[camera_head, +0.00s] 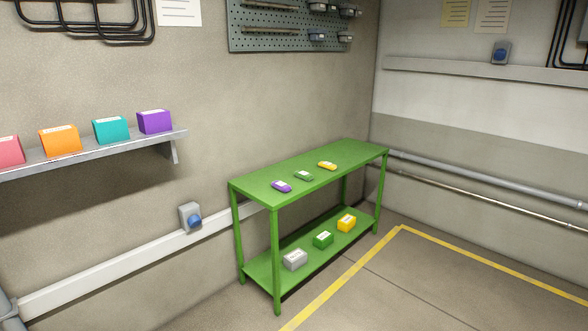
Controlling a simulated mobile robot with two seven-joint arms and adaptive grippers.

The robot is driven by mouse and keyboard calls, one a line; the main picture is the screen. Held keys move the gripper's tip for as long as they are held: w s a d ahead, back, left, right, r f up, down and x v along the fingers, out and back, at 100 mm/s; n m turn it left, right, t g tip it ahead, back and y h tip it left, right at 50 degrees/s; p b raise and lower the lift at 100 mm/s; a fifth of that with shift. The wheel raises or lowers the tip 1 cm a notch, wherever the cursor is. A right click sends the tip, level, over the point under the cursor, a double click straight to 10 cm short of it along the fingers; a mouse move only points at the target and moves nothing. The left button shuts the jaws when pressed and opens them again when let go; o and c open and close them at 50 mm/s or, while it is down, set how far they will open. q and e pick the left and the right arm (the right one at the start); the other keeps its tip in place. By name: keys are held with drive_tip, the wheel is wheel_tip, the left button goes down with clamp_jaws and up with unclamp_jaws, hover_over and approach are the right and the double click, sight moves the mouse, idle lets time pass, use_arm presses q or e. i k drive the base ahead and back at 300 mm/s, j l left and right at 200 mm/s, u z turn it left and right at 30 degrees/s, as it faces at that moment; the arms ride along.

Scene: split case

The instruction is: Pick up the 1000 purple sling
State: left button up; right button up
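A small purple item (282,186) with a pale label lies on the top of the green table (345,155), near its left end. I take it for the purple sling, but its printing is too small to read. A larger purple box (154,121) with a white label stands at the right end of the wall shelf (90,153); its label is also unreadable. Neither of my grippers shows in the head view.
A green item (304,175) and a yellow one (327,165) lie beside the purple item. Grey (294,260), green (323,239) and yellow boxes (346,222) sit on the lower shelf. The floor is clear right of the table, marked by a yellow line (345,279).

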sight(279, 185)
drive_tip(key=i+l+z, duration=0.1)
drive_tip(key=i, duration=1.5)
